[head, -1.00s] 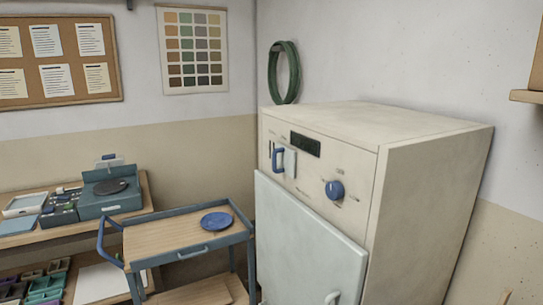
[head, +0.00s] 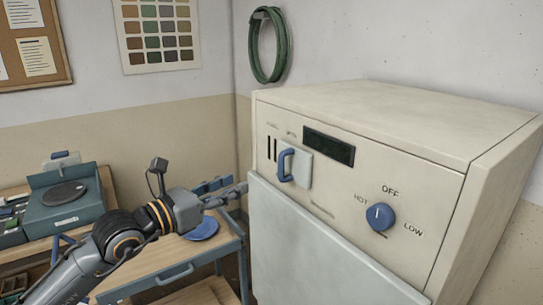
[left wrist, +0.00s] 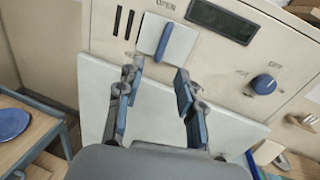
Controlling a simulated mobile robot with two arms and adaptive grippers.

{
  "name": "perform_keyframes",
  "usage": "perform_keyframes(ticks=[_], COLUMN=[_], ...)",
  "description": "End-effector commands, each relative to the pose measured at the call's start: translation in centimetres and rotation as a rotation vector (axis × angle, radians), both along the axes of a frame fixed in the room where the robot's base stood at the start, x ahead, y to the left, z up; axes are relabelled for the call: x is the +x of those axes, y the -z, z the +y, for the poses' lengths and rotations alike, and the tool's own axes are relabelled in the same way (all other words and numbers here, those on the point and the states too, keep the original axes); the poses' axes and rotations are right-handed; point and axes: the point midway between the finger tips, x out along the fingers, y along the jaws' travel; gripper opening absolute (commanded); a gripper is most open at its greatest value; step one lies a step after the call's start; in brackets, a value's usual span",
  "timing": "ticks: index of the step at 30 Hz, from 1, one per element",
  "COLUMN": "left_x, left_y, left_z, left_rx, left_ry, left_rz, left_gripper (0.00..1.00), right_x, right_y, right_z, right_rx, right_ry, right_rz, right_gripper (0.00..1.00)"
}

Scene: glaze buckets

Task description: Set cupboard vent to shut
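The vent on the cream cupboard (head: 345,107) has a light sliding plate with a blue handle (head: 286,165). The plate sits to the right of dark slots (head: 272,150), which show uncovered; an OPEN label is above the plate in the left wrist view. My left gripper (head: 236,190) is in front of the cupboard, left of and below the handle, apart from it. In the left wrist view my gripper (left wrist: 160,72) has its fingers spread, with nothing between them, and the blue handle (left wrist: 163,42) stands just beyond the tips. My right gripper is not in view.
A blue knob (head: 380,217) with HOT, OFF and LOW marks is right of the vent. A pale door (head: 310,250) projects below the panel. A trolley (head: 165,274) with a blue plate (head: 203,229) stands at left, under my left arm. A green hose (head: 256,45) hangs on the wall.

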Motion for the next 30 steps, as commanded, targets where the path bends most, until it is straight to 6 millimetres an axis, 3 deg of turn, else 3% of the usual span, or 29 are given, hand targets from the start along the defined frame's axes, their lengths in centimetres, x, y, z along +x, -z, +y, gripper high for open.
perform_keyframes(ticks=[5, 12, 21, 30], left_x=[0.6, 4.0, 8.3, 9.9], left_y=[-0.8, -1.1, -0.9, -0.5], left_z=[-0.8, -4.1, -8.0, -9.4], left_rx=[0.022, 0.021, 0.021, 0.020], left_ry=[-0.003, -0.002, -0.003, -0.003], left_rz=[-0.023, -0.022, -0.022, -0.021], left_gripper=[0.37, 0.37, 0.37, 0.37], right_x=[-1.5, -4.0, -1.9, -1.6], right_y=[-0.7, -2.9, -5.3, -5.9], right_z=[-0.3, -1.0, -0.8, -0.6], right_rx=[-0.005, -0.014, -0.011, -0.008], right_ry=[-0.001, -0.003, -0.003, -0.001], right_rz=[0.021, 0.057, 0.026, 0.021], right_gripper=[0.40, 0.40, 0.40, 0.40])
